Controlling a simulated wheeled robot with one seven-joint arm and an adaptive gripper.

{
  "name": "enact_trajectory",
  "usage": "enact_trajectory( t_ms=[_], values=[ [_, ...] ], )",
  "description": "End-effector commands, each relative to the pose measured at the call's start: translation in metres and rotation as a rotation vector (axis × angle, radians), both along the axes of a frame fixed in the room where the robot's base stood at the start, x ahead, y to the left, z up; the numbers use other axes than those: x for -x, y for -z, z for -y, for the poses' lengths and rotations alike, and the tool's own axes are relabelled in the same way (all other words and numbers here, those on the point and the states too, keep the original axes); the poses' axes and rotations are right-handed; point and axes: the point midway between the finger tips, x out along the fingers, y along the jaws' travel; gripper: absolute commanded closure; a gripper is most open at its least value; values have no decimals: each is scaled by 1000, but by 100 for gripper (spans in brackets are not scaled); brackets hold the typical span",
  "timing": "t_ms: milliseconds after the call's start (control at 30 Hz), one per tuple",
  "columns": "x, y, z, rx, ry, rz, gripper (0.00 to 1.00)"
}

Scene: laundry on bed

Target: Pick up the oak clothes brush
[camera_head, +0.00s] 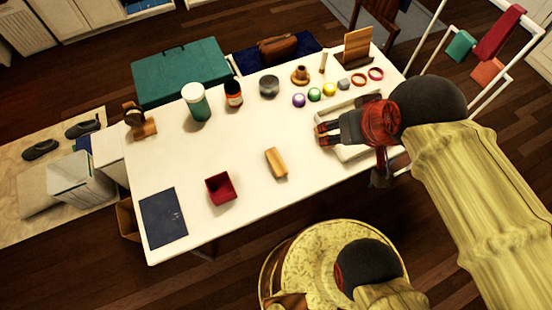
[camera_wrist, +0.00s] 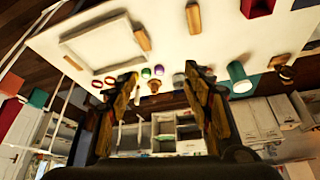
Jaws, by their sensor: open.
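A light wooden block (camera_head: 276,163), which looks like the oak clothes brush, lies on the white table left of the tray. It also shows near the top of the wrist view (camera_wrist: 194,17). Its bristles cannot be made out. My gripper (camera_head: 320,134) is over the left part of the white tray, to the right of and apart from the block. In the wrist view my gripper (camera_wrist: 164,78) is open with nothing between its fingers. A second wooden piece (camera_wrist: 142,38) lies by the tray's edge there; my gripper seems to hide it in the head view.
The white tray (camera_wrist: 67,48) has a raised rim. A red open box (camera_head: 221,188) and a dark blue pad (camera_head: 163,217) lie to the left. Coloured balls (camera_head: 314,94), a green-and-white bottle (camera_head: 196,103) and a wooden stand (camera_head: 356,47) are along the back. Table around the block is clear.

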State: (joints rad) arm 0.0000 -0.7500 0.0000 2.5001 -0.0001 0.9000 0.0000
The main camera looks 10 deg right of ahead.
Motion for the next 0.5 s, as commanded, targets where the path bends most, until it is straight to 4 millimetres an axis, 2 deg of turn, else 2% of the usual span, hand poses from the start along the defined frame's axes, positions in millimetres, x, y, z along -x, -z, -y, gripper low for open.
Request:
enact_trajectory(
  t_ms=[367, 500],
  values=[
    [0, 0, 0, 0, 0, 0, 50],
    [-1, -3, -4, 0, -15, -8, 45]
  ],
)
